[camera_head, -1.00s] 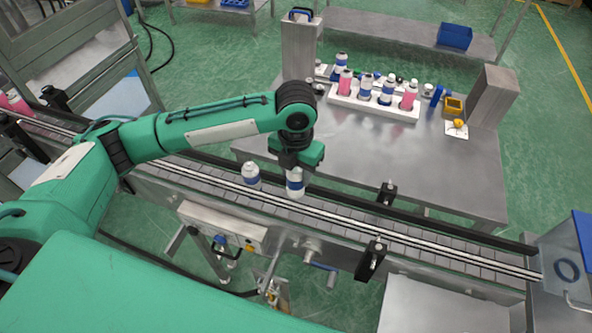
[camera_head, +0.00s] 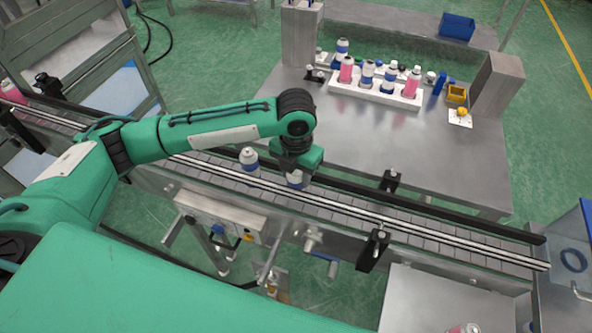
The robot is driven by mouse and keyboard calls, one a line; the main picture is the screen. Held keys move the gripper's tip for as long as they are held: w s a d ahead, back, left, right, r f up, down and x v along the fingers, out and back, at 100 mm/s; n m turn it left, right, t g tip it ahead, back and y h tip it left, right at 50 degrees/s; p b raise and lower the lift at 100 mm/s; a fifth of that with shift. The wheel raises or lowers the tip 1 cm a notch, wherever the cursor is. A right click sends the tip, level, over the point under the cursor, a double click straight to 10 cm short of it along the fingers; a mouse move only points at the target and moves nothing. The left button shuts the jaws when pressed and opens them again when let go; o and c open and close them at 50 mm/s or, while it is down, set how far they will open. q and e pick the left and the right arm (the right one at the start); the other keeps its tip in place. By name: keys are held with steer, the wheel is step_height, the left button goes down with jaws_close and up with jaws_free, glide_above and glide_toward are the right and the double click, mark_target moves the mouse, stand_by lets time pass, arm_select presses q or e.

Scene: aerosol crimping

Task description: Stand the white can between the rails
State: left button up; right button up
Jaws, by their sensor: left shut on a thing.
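A white can with a blue band (camera_head: 295,180) is in my left gripper (camera_head: 297,169), which is shut on it from above. The can looks upright, over the conveyor between the front rail (camera_head: 340,208) and the dark back rail (camera_head: 350,188). Its foot is at the front rail's line, so I cannot tell whether it touches the belt. A second white can with a blue band (camera_head: 249,158) stands between the rails just left of the gripper, apart from the held can. My right gripper is not in view.
A steel table (camera_head: 360,140) behind the conveyor holds a white rack (camera_head: 345,90) of pink and blue-banded cans. Black rail brackets (camera_head: 374,250) stand along the conveyor. The belt (camera_head: 450,238) to the right is clear up to the machine (camera_head: 565,275). A pink can (camera_head: 465,328) shows at the bottom edge.

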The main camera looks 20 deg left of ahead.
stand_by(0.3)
arm_select(q)
steer(key=shift+f, duration=0.2)
steer(key=shift+f, duration=0.25)
stand_by(0.8)
steer(key=o, duration=1.1)
steer(key=shift+c, duration=0.2)
steer(key=shift+r, duration=0.35)
step_height(320, 180, up, 13)
steer(key=b, duration=0.2)
steer(key=shift+b, duration=0.3)
